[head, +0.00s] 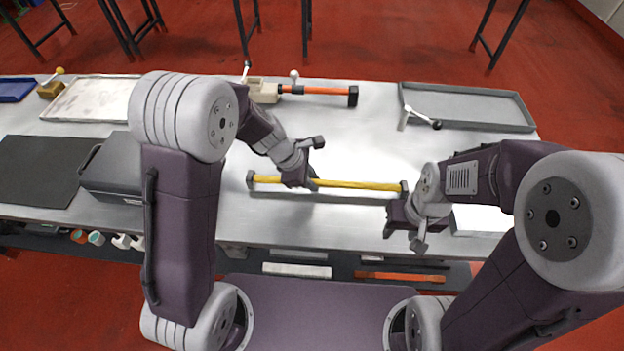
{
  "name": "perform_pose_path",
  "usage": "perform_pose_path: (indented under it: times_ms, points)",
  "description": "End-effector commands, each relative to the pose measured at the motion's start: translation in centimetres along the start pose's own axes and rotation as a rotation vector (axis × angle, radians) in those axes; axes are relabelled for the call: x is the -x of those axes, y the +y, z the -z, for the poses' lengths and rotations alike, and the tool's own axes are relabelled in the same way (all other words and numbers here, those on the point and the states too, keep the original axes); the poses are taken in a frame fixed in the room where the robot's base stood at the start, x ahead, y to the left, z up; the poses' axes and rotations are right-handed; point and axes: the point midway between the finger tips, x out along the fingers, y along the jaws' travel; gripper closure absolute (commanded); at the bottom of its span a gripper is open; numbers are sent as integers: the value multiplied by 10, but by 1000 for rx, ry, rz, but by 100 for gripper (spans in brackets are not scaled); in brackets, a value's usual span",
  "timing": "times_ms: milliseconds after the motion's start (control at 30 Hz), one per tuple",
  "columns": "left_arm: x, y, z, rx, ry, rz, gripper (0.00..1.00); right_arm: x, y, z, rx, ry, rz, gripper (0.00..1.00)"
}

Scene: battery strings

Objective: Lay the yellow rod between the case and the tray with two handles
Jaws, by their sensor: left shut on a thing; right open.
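The yellow rod (355,184) with dark end caps lies roughly level across the middle of the head view. My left gripper (312,168) is shut on it left of its middle. A dark band below the rod looks like its shadow, so the rod seems held above the table. My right gripper (405,222) is open near the rod's right end; I cannot tell if they touch. The dark case (112,172) with a side handle stands at left, partly hidden by my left arm. A pale tray (478,222) at right is mostly hidden by my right arm; its handles cannot be made out.
A grey shallow tray (465,92) with a lever (425,119) near its front edge is at the back right. An orange rod (325,90) lies at the back by a beige block (264,92). A dark mat (38,170) is far left.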

Motion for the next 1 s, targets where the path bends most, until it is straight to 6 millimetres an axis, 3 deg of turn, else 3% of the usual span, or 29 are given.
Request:
perform_pose_path:
  times_ms: [267,300,367,700,1000]
  points:
    - [-6,-1,2,0,0,-1,100,-6,0,-1,0,0,0,55]
    - [-5,-1,2,0,0,-1,70,-4,0,0,0,0,0,55]
    - [-5,-1,2,0,0,-1,55,-4,0,0,0,0,0,55]
    - [-1,-1,2,0,0,-1,55,-2,0,0,0,0,0,55]
    - [63,1,1,1,-1,-4,55,20,0,2,0,0,0,55]
